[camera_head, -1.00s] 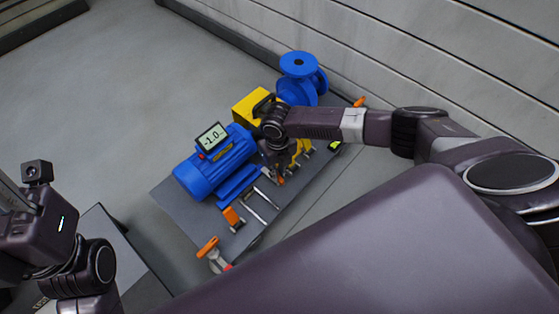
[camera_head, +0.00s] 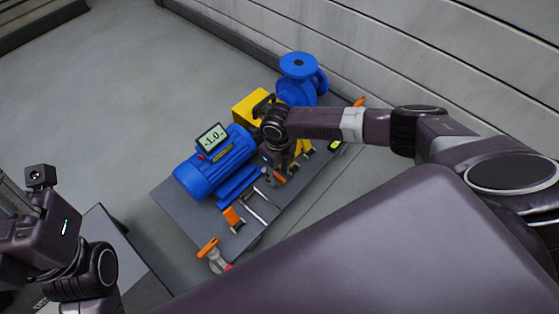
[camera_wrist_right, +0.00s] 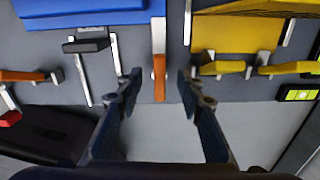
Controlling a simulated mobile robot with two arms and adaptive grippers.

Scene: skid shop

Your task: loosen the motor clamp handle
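The blue motor (camera_head: 212,168) sits on a grey skid plate (camera_head: 176,205); its edge is at the top left of the right wrist view (camera_wrist_right: 90,18). An orange clamp handle (camera_wrist_right: 160,88) on a silver bar (camera_wrist_right: 158,38) lies beside the motor. My right gripper (camera_wrist_right: 160,78) is open, with one finger on each side of this handle; gaps show on both sides. In the head view my right gripper (camera_head: 277,178) points down at the skid's near edge, partly hiding the handle. My left arm is at the lower left; its fingers cannot be made out.
Another orange handle (camera_head: 231,215) stands near the motor's left end, and an orange-and-red clamp (camera_head: 208,248) at the skid's corner. A yellow block (camera_head: 250,104) and blue pump (camera_head: 298,85) stand behind my right wrist. A screen reading -1.0 (camera_head: 212,138) tops the motor.

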